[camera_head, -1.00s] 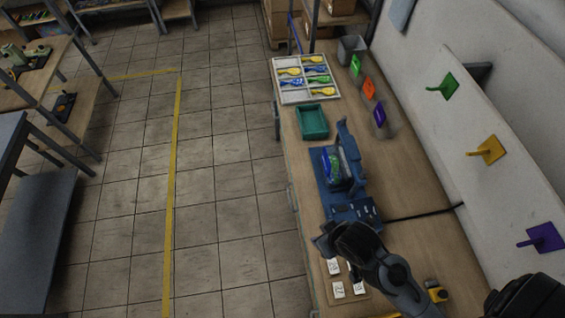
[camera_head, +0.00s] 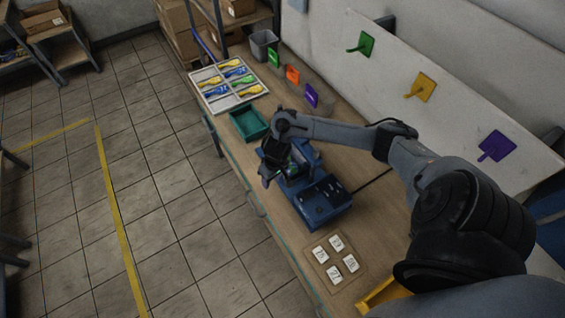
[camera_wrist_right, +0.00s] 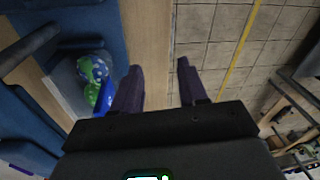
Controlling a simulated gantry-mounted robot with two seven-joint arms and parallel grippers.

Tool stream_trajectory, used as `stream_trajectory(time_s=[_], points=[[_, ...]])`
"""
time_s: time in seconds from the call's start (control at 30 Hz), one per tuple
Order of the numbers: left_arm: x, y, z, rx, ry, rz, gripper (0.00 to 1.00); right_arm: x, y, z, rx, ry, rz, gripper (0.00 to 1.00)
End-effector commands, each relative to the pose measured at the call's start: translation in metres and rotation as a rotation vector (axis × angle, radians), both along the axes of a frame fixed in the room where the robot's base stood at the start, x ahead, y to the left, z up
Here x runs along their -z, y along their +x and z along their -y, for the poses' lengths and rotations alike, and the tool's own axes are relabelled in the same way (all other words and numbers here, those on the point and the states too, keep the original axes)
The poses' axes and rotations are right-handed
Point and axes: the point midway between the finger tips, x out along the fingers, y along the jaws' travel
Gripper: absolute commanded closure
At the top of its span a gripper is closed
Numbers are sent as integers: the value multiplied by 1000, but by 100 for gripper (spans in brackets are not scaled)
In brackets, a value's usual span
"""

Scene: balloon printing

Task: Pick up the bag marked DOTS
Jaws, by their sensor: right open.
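In the right wrist view a clear bag or pouch (camera_wrist_right: 92,70) lies in the blue machine at the left. It shows a blue shape with pale markings and green below it. I cannot read any DOTS marking. My right gripper (camera_wrist_right: 160,78) is open, its two dark fingers apart, with only the wood table edge and floor between them. The bag is left of the fingers. In the head view the right gripper (camera_head: 268,174) hangs at the left side of the blue machine (camera_head: 322,202) and partly hides it. My left gripper is not in view.
A white divided tray (camera_head: 202,75) of coloured items and a green bin (camera_head: 248,123) stand beyond the machine. Several white cards (camera_head: 335,272) lie nearer. Coloured tags (camera_head: 292,75) stand along the right, near the pale board (camera_head: 460,95). Floor lies open at left.

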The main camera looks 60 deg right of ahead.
Motion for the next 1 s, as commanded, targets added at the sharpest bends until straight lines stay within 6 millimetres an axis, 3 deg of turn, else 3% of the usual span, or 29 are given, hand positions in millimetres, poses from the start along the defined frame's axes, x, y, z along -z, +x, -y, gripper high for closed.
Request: stream_trajectory(time_s=[0.03, 0.1, 0.2, 0.3, 0.4, 0.57, 1.0], points=[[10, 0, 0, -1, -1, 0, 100, -12, 13, 33, 41, -35, 3, 57], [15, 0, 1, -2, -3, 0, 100, -32, 22, 65, 88, -66, 3, 57], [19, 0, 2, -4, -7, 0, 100, -56, 30, 99, 141, -96, 8, 57], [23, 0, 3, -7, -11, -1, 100, -71, 34, 119, 174, -113, 14, 57], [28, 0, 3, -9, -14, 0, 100, -71, 36, 129, 191, -120, 16, 57], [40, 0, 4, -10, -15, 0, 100, -50, 39, 132, 196, -119, 16, 57], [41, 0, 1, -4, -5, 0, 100, -20, 44, 133, 194, -122, 16, 57]])
